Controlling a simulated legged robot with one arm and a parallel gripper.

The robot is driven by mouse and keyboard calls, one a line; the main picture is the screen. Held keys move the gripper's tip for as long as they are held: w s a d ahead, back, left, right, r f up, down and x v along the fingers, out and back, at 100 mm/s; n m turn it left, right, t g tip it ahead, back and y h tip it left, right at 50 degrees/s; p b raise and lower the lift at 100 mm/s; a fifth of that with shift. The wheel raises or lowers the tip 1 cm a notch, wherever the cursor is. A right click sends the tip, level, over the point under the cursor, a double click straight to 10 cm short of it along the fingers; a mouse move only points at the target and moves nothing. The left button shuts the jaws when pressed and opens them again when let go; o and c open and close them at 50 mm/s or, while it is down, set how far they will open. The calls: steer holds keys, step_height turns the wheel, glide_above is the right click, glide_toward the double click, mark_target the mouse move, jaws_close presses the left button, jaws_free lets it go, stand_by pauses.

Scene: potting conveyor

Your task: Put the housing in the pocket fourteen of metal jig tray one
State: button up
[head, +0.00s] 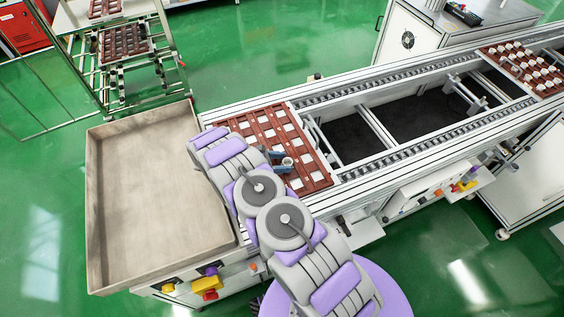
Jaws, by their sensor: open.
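A reddish-brown jig tray (318,178) lies on the near end of the conveyor, with a grid of pale square pockets. My gripper (284,162) is over the right-middle part of this tray, with its blue-grey fingers open. A small pale round piece (288,162), perhaps a housing, shows at the fingers; I cannot tell whether it sits in a pocket or touches the fingers. My arm hides the lower left part of the tray. No tray or pocket numbers can be read.
Another brown tray (488,53) with several white pieces lies at the conveyor's far right. An empty beige bin (150,200) stands left of the conveyor. A rack (161,43) with brown trays is at the upper left. The conveyor's middle has open gaps and crossbars.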

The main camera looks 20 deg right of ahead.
steer(key=p+v, duration=0.1)
steer(key=v, duration=1)
steer(key=shift+a+r, duration=0.15)
steer(key=shift+a, duration=0.05)
steer(key=s+d+r+m+g+y, duration=0.1)
steer(key=s+d+r+m+y, duration=0.15)
steer(key=s+r, duration=0.45)
steer(key=s+d+r+m+y, duration=0.15)
steer(key=r+m, duration=0.25)
steer(key=r, duration=0.6)
steer(key=s+d+r+m+g+y, duration=0.1)
steer(key=s+d+r+m+y, duration=0.15)
steer(key=s+r, duration=0.45)
steer(key=s+a+r+m+y, duration=0.2)
steer(key=s+r, duration=0.1)
steer(key=s, duration=0.5)
steer(key=s+a+r+m+t+y, duration=0.1)
steer(key=s+a+r+m+y, duration=0.1)
steer(key=s, duration=0.6)
steer(key=s+a+r+m+t+y, duration=0.1)
steer(key=s+a+r+m+y, duration=0.1)
steer(key=s, duration=0.7)
step_height(320, 180, up, 2)
steer(key=shift+a+r+m+y, duration=0.2)
steer(key=shift+a+m+y, duration=0.25)
steer(key=shift+m, duration=0.45)
steer(key=shift+s, duration=0.15)
